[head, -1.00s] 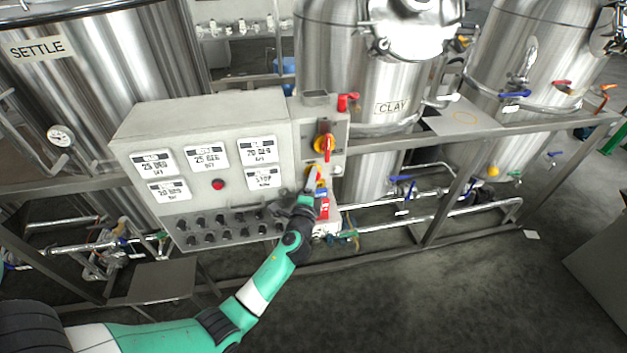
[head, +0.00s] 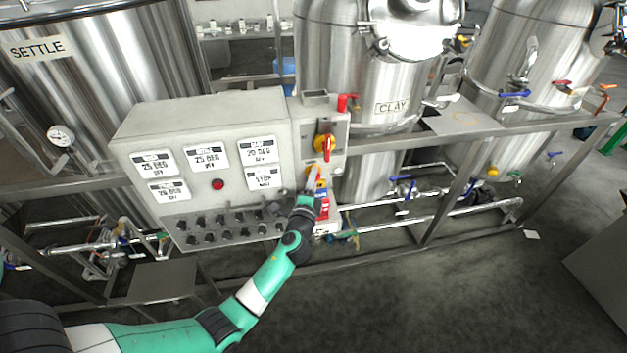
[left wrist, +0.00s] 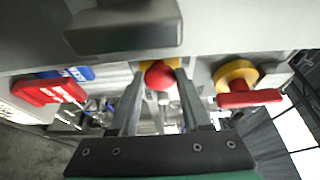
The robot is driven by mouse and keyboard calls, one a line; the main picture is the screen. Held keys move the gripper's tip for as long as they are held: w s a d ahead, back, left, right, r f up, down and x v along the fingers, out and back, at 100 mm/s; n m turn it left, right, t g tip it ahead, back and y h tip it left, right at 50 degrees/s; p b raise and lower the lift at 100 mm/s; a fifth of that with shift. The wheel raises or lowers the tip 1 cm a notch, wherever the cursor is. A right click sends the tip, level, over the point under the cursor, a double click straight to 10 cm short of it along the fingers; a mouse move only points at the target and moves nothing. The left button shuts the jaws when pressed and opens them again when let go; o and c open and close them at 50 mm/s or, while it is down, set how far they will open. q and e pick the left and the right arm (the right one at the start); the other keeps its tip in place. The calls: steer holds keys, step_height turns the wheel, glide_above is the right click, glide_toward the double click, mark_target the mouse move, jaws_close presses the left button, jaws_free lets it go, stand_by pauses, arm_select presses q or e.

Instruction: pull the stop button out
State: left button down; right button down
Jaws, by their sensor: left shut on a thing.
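The stop button is a round red knob on a yellow collar. In the left wrist view the red stop button (left wrist: 160,76) sits between the two fingers of my left gripper (left wrist: 161,72), which is shut on it. In the head view my left gripper (head: 313,184) is at the narrow switch box right of the main panel, below the rotary switch. There the gripper mostly hides the button; only a bit of yellow shows. My right gripper is in neither view.
A red-and-yellow rotary switch (head: 325,145) is close above the gripper and also shows in the wrist view (left wrist: 242,87). A red handle (head: 323,208) is close below. The grey control panel (head: 200,125) with several knobs is left. Steel tanks stand behind.

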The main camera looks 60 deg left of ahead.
arm_select(q)
steer(key=shift+d+r, duration=0.1)
steer(key=shift+d, duration=0.35)
steer(key=c, duration=0.8)
jaws_free()
steer(key=o, duration=0.4)
steer(key=shift+s+d, duration=0.1)
steer(key=shift+o, duration=0.2)
steer(key=p+v, duration=0.1)
steer(key=v, duration=1)
steer(key=shift+s+d, duration=0.2)
steer(key=shift+s, duration=0.05)
